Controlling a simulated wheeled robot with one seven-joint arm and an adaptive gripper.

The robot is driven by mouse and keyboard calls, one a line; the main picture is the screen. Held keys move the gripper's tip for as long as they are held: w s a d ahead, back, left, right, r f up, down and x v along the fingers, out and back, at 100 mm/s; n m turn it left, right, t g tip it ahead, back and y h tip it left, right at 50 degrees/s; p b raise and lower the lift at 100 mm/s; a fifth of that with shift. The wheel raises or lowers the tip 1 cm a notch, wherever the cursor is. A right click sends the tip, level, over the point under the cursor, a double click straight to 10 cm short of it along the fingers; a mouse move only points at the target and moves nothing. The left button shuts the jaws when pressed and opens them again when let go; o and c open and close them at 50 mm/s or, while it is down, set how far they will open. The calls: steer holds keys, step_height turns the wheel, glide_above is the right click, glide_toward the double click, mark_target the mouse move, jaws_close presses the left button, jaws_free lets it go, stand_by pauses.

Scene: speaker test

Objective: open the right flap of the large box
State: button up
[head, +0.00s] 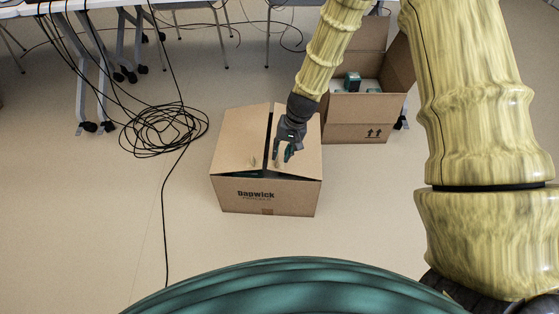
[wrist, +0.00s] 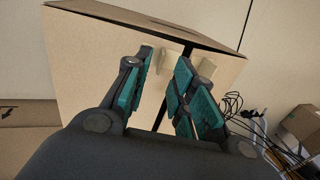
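The large cardboard box (head: 265,196) stands on the floor in the head view, with printing on its front. Its left flap (head: 238,140) and right flap (head: 309,150) lie nearly closed, with a dark narrow gap between them. My gripper (head: 282,160) is just above the right flap near the gap, pointing down. In the wrist view my gripper (wrist: 163,90) has its teal-padded fingers apart. A small pale tab (wrist: 172,61) on the box top shows between them, and a second tab (wrist: 207,67) shows beyond the right finger. Whether a finger touches the box I cannot tell.
A second, open box (head: 354,132) with teal items (head: 352,82) inside stands behind to the right. A coil of black cables (head: 165,128) lies on the floor at left, near table legs (head: 82,90). The floor left of and in front of the large box is mostly clear.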

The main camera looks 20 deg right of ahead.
mark_target(279, 165)
steer(key=shift+b+x, duration=0.5)
steer(key=shift+x, duration=1.65)
jaws_close()
steer(key=shift+d, duration=0.1)
